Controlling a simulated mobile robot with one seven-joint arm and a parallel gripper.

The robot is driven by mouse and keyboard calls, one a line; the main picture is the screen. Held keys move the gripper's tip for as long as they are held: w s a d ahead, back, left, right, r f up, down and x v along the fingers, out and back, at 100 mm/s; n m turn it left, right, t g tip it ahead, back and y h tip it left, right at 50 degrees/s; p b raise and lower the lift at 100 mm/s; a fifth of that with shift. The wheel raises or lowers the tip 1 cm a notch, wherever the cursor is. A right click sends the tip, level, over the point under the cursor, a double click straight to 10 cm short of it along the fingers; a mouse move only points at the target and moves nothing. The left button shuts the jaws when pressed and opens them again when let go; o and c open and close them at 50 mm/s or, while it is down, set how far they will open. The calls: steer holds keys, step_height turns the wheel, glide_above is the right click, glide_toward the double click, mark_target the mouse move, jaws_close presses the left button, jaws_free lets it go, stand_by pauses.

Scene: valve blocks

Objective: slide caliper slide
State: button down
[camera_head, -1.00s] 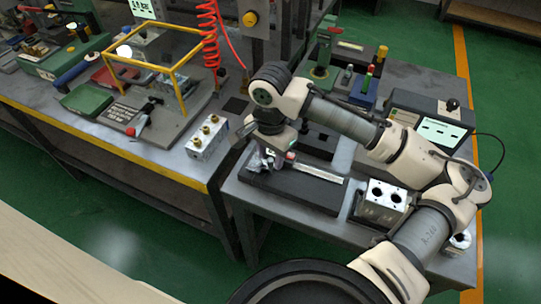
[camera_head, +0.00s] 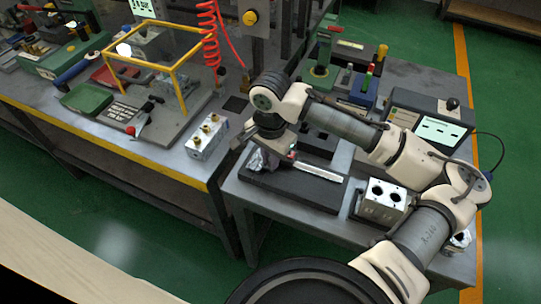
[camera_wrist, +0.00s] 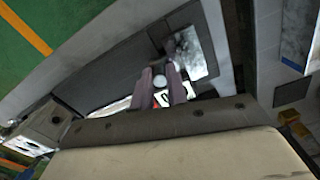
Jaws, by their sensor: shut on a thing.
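The caliper lies on a black pad (camera_head: 318,192) at the front of the right bench. Its pale beam (camera_head: 318,172) reaches right from under my gripper (camera_head: 280,158). In the wrist view the two fingers (camera_wrist: 162,88) are shut on the caliper slide, with a round light part between them. A small display on the slide (camera_wrist: 174,100) shows just below the fingers, too blurred to read. My wrist hides most of the slide in the head view. A silvery piece (camera_head: 256,161) shows at the left end of the pad, also seen in the wrist view (camera_wrist: 196,60).
A metal block with two bores (camera_head: 382,203) stands right of the pad. A silver valve block with brass fittings (camera_head: 206,138) is on the left bench, beside a yellow frame (camera_head: 150,60). A device with a lit screen (camera_head: 440,132) stands behind my arm.

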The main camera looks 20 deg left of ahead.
steer(key=d, duration=0.4)
steer(key=shift+d, duration=0.1)
steer(key=c, duration=1.4)
jaws_free()
steer(key=shift+r, duration=0.1)
step_height(320, 180, up, 14)
steer(key=shift+f, duration=0.15)
